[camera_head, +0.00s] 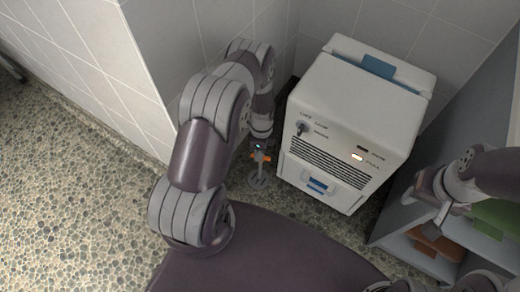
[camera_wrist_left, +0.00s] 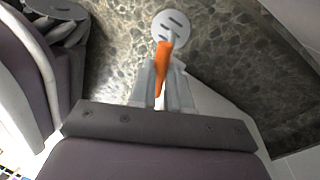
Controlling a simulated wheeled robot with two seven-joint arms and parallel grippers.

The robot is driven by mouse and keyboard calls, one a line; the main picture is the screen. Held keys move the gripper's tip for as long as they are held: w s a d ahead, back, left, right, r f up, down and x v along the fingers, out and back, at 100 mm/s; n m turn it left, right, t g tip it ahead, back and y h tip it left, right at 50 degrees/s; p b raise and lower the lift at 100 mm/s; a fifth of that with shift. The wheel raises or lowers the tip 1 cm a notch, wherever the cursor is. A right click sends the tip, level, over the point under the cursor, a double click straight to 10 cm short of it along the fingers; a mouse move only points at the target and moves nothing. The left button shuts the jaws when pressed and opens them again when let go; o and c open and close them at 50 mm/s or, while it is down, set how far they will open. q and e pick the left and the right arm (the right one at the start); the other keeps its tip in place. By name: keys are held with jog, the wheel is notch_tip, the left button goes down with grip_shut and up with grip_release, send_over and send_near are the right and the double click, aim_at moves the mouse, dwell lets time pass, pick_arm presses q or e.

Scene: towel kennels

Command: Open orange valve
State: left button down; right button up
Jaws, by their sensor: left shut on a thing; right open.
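The orange valve (camera_head: 260,156) is a small orange handle low beside the white machine, above a round grey floor plate (camera_head: 256,182). In the left wrist view the orange valve handle (camera_wrist_left: 162,62) runs lengthwise between my fingers, with the round slotted plate (camera_wrist_left: 171,25) beyond it. My left gripper (camera_head: 259,153) is at the valve, and in the left wrist view its fingers (camera_wrist_left: 163,85) are shut on the handle. My right gripper (camera_head: 434,208) is open and empty at the right, in front of the shelf. The lower part of the valve is partly hidden by my fingers.
A white machine (camera_head: 352,115) with a knob, vents and a blue-marked drawer stands just right of the valve. A tiled wall corner (camera_head: 160,60) is close on the left. A grey shelf (camera_head: 405,215) with green and brown folded items is at the right. Pebbled floor at left is clear.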

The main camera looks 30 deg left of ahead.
pick_arm(q)
jog(key=n+p, duration=0.1)
jog(key=n, duration=0.2)
jog(key=shift+s+r+n+h, duration=0.1)
jog(key=shift+n+h, duration=0.2)
jog(key=shift+n, duration=0.1)
jog(key=n+p, duration=0.1)
jog(key=n, duration=0.2)
jog(key=shift+s+a+n+t+h, duration=0.1)
jog(key=shift+n+t+h, duration=0.2)
jog(key=shift+t, duration=0.1)
jog(key=n, duration=0.3)
jog(key=shift+s+n+t+p, duration=0.1)
jog(key=shift+n+t+p, duration=0.2)
jog(key=shift+p, duration=0.1)
jog(key=shift+n+t, duration=0.3)
jog(key=shift+n, duration=1.1)
jog(key=c, duration=1.1)
grip_release()
notch_tip(320, 180, up, 12)
jog(key=a+p, duration=0.2)
jog(key=p, duration=0.4)
jog(key=shift+a+p, duration=0.15)
jog(key=shift+p, duration=0.15)
